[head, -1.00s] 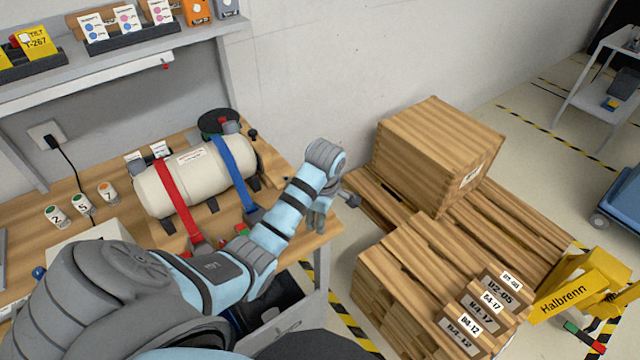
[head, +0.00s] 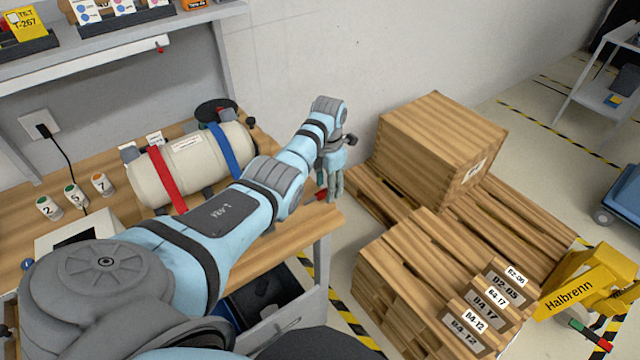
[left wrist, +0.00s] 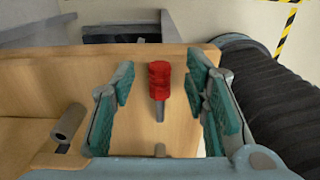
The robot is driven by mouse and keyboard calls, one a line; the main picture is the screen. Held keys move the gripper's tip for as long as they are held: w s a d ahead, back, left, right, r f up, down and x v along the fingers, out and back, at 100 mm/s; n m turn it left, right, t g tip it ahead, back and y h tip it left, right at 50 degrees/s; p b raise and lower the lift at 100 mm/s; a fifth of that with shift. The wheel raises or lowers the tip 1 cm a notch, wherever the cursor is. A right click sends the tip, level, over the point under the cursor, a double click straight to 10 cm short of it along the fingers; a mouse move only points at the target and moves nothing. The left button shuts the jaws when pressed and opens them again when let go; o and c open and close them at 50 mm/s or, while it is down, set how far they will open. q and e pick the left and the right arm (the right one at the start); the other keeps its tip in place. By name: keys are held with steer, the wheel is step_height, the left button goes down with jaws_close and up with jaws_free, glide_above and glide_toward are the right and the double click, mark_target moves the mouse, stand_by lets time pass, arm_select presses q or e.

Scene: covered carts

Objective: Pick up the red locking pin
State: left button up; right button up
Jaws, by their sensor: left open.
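The red locking pin (left wrist: 160,82) shows in the left wrist view, a ribbed red grip with a short grey shaft, over the wooden bench top. My left gripper (left wrist: 159,108) is open, with one teal-padded finger on each side of the pin and a gap on both sides. In the head view my left gripper (head: 334,188) points down at the bench's right end, and a small red piece of the pin (head: 321,194) shows beside its fingers. I cannot tell whether the pin stands or lies. My right gripper is not in view.
A cream tank (head: 188,168) with red and blue straps lies on the bench (head: 300,225), left of the gripper. A grey peg (left wrist: 68,122) stands left of the fingers. Right of the bench are pallets (head: 390,285) and a wooden crate (head: 430,140).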

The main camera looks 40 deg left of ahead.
arm_select(q)
steer(key=shift+f, duration=0.55)
steer(key=shift+r, duration=0.1)
jaws_close()
